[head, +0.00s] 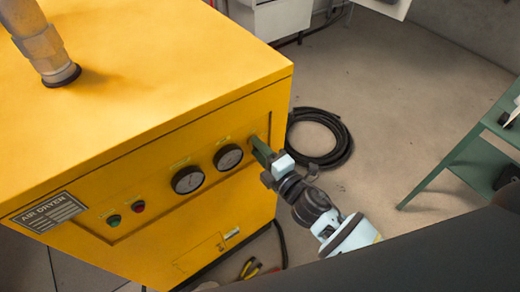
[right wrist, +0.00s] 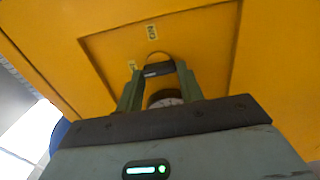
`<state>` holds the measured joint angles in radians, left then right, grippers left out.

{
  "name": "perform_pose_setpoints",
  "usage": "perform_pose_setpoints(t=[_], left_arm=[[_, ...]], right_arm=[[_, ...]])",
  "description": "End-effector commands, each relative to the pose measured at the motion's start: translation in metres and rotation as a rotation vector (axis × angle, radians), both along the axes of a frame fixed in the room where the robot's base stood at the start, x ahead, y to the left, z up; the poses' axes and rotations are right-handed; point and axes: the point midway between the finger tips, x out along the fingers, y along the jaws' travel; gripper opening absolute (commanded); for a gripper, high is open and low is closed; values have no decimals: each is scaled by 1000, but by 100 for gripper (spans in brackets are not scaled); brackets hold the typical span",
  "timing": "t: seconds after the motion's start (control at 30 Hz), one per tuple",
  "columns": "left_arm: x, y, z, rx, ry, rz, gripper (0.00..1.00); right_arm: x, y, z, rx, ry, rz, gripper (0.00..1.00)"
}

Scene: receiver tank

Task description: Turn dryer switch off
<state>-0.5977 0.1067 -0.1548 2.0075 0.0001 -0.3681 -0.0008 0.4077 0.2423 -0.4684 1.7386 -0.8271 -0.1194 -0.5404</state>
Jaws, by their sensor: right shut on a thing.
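The yellow air dryer (head: 150,90) fills the left of the head view, with a recessed front panel. My right gripper (head: 261,148) is at the right end of that panel. In the right wrist view its two green fingers (right wrist: 158,74) are shut on the black dryer switch (right wrist: 158,69), one finger on each side. The switch's handle lies roughly crosswise between the fingertips in that view. In the head view the fingers hide the switch. My left gripper is not in view.
Two round gauges (head: 187,180) sit left of the switch, then a red and a green button (head: 113,220). A coiled black hose (head: 318,138) and pliers (head: 250,268) lie on the floor. A green stand (head: 455,160) is at the right. Open floor lies between.

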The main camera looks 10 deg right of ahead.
Motion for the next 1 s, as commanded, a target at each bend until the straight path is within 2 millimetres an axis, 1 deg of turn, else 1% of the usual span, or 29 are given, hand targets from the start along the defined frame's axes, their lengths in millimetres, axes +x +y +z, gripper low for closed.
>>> perform_pose_setpoints(t=[0.33,0.37,0.4,0.67,0.77,0.87,1.0], left_arm=[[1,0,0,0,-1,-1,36],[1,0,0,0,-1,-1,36],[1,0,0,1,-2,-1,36],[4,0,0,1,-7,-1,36],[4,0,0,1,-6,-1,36],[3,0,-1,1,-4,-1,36],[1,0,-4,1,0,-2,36]], right_arm=[[0,-1,0,-6,-1,-2,14],[0,-1,0,-6,-1,-2,41],[0,-1,0,-6,-1,-2,46],[0,-1,0,-4,-2,-1,46],[-5,-2,-1,-4,-1,-1,46],[-15,-6,-2,-4,1,-1,46],[-36,-15,-2,-4,2,-1,46]])
